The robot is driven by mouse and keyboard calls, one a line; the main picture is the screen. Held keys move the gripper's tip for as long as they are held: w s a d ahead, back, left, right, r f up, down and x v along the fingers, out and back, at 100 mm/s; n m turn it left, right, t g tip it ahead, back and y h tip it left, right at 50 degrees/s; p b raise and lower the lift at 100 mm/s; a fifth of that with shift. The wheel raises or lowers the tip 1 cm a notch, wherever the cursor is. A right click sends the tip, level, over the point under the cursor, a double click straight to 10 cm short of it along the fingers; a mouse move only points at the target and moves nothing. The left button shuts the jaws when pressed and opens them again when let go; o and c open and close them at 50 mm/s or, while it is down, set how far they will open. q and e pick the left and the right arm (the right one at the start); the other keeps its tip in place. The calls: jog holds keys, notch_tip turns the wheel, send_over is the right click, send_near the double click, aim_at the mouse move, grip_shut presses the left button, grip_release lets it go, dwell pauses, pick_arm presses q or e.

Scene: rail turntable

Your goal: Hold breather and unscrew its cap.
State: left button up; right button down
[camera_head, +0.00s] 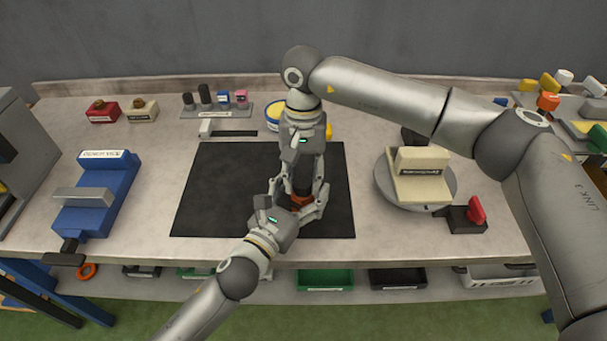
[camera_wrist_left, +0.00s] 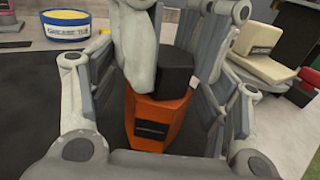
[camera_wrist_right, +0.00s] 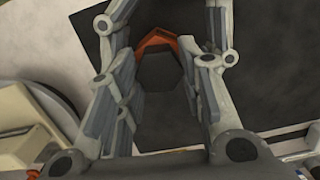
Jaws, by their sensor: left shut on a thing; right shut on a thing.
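The breather is an orange faceted body (camera_wrist_left: 155,120) with a dark label, and its black cap (camera_wrist_left: 168,72) sits on top. In the head view the orange body (camera_head: 299,201) shows between my grippers over the black mat (camera_head: 215,190). My left gripper (camera_head: 293,205) comes from the front and is shut around the orange body. My right gripper (camera_head: 303,182) comes down from above and is shut on the black cap. In the right wrist view the cap (camera_wrist_right: 160,75) lies between the fingers, with an orange edge beyond it. The fingers hide much of the breather.
A blue vise (camera_head: 95,195) stands at the left. A round turntable (camera_head: 385,185) with a cream block (camera_head: 420,165) and a red-handled switch (camera_head: 475,210) stand at the right. A grease tub (camera_wrist_left: 68,28) is behind the mat. The mat's left half is clear.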

pick_arm(q)
jog(key=shift+s+d+r, duration=0.1)
jog(key=shift+s+d, duration=0.1)
jog(key=shift+d, duration=0.05)
pick_arm(e)
jog(key=shift+s+a+f, duration=0.1)
jog(key=shift+s+a, duration=0.05)
jog(key=shift+a, duration=0.1)
jog(key=c, duration=0.8)
grip_release()
jog(key=shift+r, duration=0.6)
pick_arm(q)
jog(key=shift+f, duration=0.45)
jog(key=c, duration=0.4)
pick_arm(e)
notch_tip(320, 180, up, 3)
jog(key=shift+f, duration=0.1)
pick_arm(q)
jog(key=shift+a+r, duration=0.1)
jog(key=shift+c, duration=0.4)
pick_arm(e)
jog(key=shift+r, duration=0.25)
pick_arm(q)
jog(key=shift+w+a+r, duration=0.1)
jog(key=shift+r, duration=0.05)
pick_arm(e)
jog(key=shift+d, duration=0.1)
jog(key=shift+w+f, duration=0.1)
jog(key=shift+w, duration=0.1)
